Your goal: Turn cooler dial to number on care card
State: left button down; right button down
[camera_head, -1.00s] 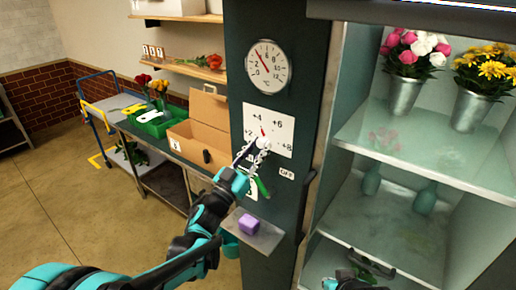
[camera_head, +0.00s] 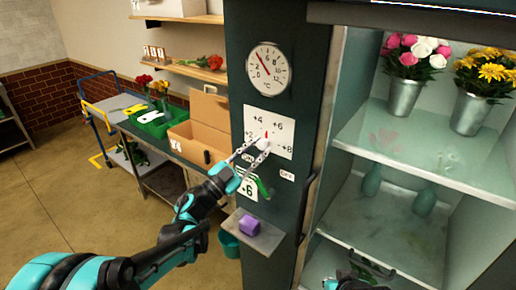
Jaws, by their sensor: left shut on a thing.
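The cooler dial (camera_head: 263,145) is a small pale knob on a white number plate (camera_head: 281,118) marked +2, +4, +6 and +8. Its red pointer stands about upright, between +4 and +6. My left gripper (camera_head: 256,148) is shut on the knob, its fingers covering part of the knob and the plate's lower left. The care card (camera_head: 247,190) hangs below the dial and reads +6, with a green piece beside its upper right. My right gripper (camera_head: 358,276) shows only partly at the bottom edge; its fingers are unclear.
A round thermometer (camera_head: 268,69) sits above the plate, and ON and OFF labels flank the dial. The cooler (camera_head: 400,215) with flower buckets is at right. A workbench with a cardboard box (camera_head: 203,132) is at left.

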pick_arm(q)
jog(key=m+g+p, duration=0.1)
jog(key=m, duration=0.2)
jog(key=m+g+p, duration=0.1)
jog(key=m+g, duration=0.1)
jog(key=m, duration=0.2)
jog(key=shift+a+r+h, duration=0.15)
jog(key=shift+h, duration=0.25)
jog(key=shift+m+g, duration=0.4)
jog(key=shift+m, duration=0.1)
jog(key=c, duration=1.2)
grip_release()
jog(key=v, duration=1.2)
